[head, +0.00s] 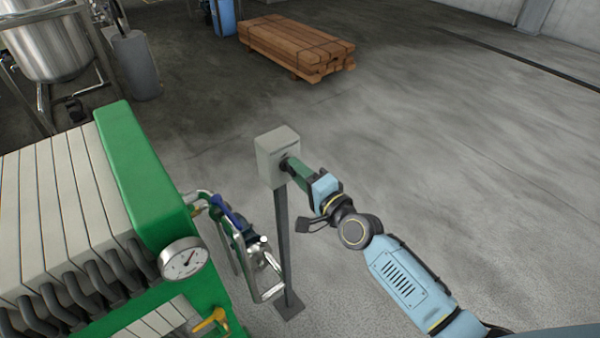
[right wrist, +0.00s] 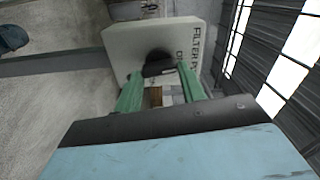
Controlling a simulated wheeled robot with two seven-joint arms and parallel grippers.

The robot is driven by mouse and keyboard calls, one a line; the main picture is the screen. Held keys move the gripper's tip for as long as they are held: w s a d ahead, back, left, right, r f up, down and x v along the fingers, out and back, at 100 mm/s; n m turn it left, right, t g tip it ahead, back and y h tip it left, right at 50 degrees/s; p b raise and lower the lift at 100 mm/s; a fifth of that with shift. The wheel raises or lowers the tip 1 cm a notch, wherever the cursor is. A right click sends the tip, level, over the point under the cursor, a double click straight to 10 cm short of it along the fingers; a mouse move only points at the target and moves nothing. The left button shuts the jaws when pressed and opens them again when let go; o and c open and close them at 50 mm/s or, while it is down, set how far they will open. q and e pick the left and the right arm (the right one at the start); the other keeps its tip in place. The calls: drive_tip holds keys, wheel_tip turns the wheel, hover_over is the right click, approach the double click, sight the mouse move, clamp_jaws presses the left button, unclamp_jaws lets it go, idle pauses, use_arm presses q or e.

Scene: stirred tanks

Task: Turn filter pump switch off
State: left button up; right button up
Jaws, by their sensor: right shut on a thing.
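The filter pump switch is a black knob (right wrist: 158,66) on the face of a pale grey box (head: 277,150). The box stands on a dark post (head: 283,240) in the middle of the head view. In the right wrist view the box (right wrist: 120,45) carries lettering that begins "FILTER P", partly cut off. My right gripper (head: 288,164) reaches the box face from the right. Its green fingers (right wrist: 158,80) sit on both sides of the knob and are shut on it. The knob's exact angle is hard to read. My left gripper is not in view.
A green filter press (head: 140,180) with pale plates and a pressure gauge (head: 184,259) stands at the left. Pipes and a valve (head: 243,240) lie between it and the post. A timber stack (head: 295,47) lies at the back. The floor to the right is clear.

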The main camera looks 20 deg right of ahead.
drive_tip(key=shift+m, duration=0.8)
drive_tip(key=o, duration=1)
drive_tip(key=v, duration=1.3)
drive_tip(key=shift+s+b, duration=0.2)
drive_tip(key=shift+b, duration=0.2)
